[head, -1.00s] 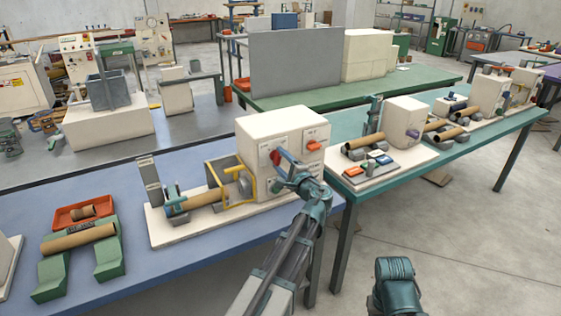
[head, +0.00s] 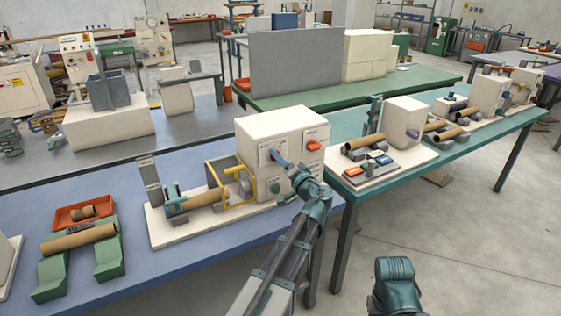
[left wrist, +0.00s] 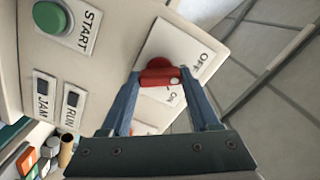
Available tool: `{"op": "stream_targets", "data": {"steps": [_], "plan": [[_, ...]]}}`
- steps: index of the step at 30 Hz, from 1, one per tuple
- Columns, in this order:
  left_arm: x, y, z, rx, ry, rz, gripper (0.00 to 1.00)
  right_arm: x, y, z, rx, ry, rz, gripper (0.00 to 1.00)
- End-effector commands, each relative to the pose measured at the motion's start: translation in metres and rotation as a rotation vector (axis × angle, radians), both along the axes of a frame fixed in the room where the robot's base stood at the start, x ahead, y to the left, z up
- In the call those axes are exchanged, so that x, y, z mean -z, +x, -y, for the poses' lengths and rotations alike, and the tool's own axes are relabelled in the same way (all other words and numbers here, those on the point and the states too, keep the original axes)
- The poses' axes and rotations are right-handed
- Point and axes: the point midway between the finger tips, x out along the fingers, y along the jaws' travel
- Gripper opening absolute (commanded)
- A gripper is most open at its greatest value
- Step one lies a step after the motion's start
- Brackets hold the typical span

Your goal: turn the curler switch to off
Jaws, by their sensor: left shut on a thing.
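The curler switch is a red knob (left wrist: 157,72) on a white plate marked OFF and ON, in the left wrist view. Its white dot lies at the lower right of the knob, close to the ON word. My left gripper (left wrist: 160,80) is shut on the knob, one blue finger on each side. In the head view, my left gripper (head: 277,158) reaches the front of the cream machine box (head: 262,127), and its fingers hide most of the knob. My right gripper is not in view.
A green START button (left wrist: 54,17) and RUN and JAM lamps sit beside the switch plate. An orange-red switch (head: 314,146) is to the right on the box. A yellow frame (head: 214,181) and a brown tube (head: 204,198) stand left. Floor at right is clear.

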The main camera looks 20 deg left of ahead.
Motion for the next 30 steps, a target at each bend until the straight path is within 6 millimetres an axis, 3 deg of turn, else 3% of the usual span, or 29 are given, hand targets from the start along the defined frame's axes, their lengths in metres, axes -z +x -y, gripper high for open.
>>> {"op": "stream_targets", "data": {"steps": [24, 25, 30], "plan": [[0.0014, -0.0013, 0.0004, -0.001, -0.075, 0.091, 0.07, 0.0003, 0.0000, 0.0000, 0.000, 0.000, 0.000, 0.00], [0.0014, -0.0013, 0.0004, -0.001, -0.075, 0.091, 0.64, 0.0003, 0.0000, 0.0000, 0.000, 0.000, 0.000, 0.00], [0.0009, -0.0008, 0.0004, 0.000, -0.072, 0.091, 0.93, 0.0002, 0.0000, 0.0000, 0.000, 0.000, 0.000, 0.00]]}}
